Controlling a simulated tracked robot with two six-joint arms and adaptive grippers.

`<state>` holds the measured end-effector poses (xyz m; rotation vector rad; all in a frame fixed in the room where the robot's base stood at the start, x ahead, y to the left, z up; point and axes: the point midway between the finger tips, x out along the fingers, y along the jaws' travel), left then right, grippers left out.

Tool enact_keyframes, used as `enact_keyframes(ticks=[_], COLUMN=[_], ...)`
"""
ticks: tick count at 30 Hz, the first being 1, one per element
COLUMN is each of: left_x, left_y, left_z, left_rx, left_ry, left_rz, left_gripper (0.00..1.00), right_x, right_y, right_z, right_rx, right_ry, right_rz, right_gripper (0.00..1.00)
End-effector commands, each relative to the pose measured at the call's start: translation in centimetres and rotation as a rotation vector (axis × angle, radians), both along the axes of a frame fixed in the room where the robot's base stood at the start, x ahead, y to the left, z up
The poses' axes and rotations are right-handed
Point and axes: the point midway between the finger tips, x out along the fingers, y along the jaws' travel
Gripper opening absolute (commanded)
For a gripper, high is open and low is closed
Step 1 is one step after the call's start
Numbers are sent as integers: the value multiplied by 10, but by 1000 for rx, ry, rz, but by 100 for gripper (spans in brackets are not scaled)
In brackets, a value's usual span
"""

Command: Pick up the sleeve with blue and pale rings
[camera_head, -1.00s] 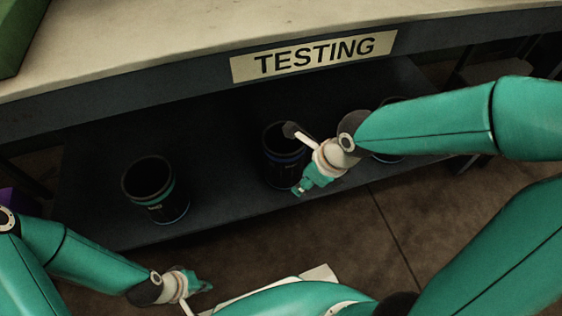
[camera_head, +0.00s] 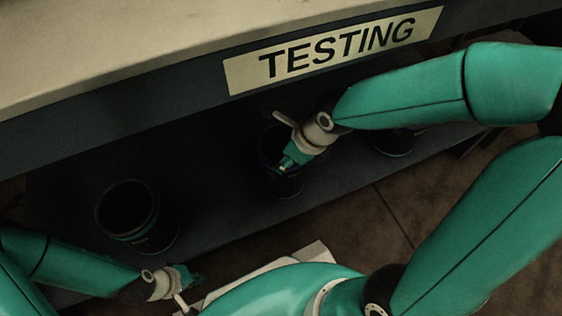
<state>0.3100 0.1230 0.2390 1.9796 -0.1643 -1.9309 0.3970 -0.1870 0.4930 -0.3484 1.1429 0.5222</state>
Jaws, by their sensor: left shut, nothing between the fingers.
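Three dark, open-topped sleeves stand on the low dark shelf (camera_head: 215,215). The middle sleeve (camera_head: 281,188) is dim now; a blue-violet band showed on it earlier. My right gripper (camera_head: 288,163) is over its front upper side, hiding part of it; I cannot tell whether they touch or whether the fingers are open. The left sleeve (camera_head: 138,218) has a teal band and a small pale mark. The right sleeve (camera_head: 395,146) is mostly hidden behind my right arm, with a faint bluish edge low down. Pale rings are not clear on any sleeve. My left gripper (camera_head: 195,279) is shut and empty, in front of the shelf.
A pale worktop (camera_head: 120,40) overhangs the shelf, with a TESTING sign (camera_head: 335,50) on its front edge. The shelf between the left and middle sleeves is clear. Brown floor (camera_head: 440,200) lies in front.

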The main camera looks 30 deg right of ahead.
Motion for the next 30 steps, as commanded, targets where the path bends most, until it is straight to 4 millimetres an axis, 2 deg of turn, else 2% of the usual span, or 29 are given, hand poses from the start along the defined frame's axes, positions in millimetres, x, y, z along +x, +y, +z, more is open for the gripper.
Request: enact_keyframes(ticks=[1,3,11,21,30], left_x=[0,0,0,0,0], left_y=[0,0,0,0,0], left_z=[-9,-14,-21,-47,-47], left_rx=[0,0,0,0,0], left_ry=[1,1,1,0,0], left_rz=[0,0,0,0,0], left_gripper=[0,0,0,0,0], right_x=[3,7,15,29,32], right_y=[4,7,13,24,26], right_z=[-13,-22,-37,-82,-84], right_rx=[0,0,0,1,2], right_ry=[3,2,1,2,0], right_rz=[6,11,16,18,18], right_gripper=[39,39,39,39,39])
